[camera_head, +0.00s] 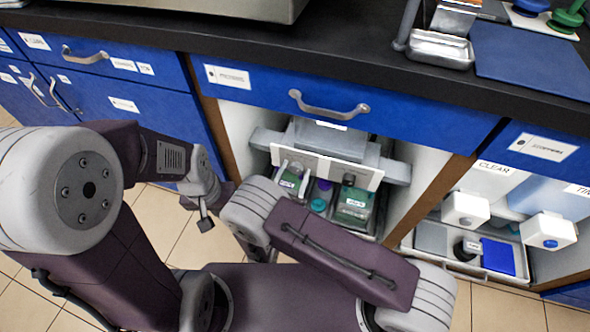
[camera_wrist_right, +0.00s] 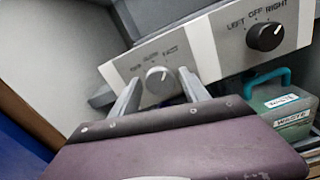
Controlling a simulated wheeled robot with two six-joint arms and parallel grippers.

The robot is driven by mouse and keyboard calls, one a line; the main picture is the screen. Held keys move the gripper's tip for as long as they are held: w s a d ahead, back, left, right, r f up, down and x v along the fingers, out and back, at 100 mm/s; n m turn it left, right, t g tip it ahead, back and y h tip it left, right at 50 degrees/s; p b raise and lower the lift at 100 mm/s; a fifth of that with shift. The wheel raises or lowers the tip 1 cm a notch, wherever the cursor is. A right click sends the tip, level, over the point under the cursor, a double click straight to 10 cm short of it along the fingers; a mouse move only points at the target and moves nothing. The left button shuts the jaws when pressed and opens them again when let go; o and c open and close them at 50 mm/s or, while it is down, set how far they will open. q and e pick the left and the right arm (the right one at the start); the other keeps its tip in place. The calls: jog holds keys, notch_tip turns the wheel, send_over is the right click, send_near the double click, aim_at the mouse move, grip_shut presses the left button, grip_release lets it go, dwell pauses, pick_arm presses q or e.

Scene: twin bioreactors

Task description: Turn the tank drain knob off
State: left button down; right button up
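The control panel (camera_head: 335,172) sits inside an open cabinet bay. In the right wrist view, it carries a black knob (camera_wrist_right: 265,36) marked LEFT, OFF and RIGHT. Its white mark appears turned toward RIGHT. A grey knob (camera_wrist_right: 158,79) with small, blurred labels is on the panel's left part. No label I can read names the tank drain. My right gripper (camera_wrist_right: 160,94) is open, its fingers on either side of the grey knob; contact cannot be told. My left gripper (camera_head: 205,221) is partly seen, left of the bay.
Below the panel are green containers (camera_head: 354,207), one marked WASTE in the wrist view. Brown cabinet walls (camera_head: 430,200) bound the bay. The drawer handle (camera_head: 328,106) juts out above it. Another bay at right holds a tray and white dispensers (camera_head: 465,209).

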grip_shut()
jog(key=n+p, duration=0.2)
jog(key=shift+r+n, duration=0.2)
jog(key=shift+n, duration=0.1)
jog(key=n+p, duration=0.2)
jog(key=n, duration=0.1)
jog(key=shift+n+p, duration=0.3)
jog(key=n+p, duration=0.2)
jog(key=n, duration=0.3)
jog(key=shift+f, duration=0.15)
jog(key=n, duration=0.3)
jog(key=shift+n+p, duration=0.3)
jog(key=shift+n, duration=0.1)
jog(key=shift+f+n, duration=0.1)
jog(key=shift+n, duration=1.3)
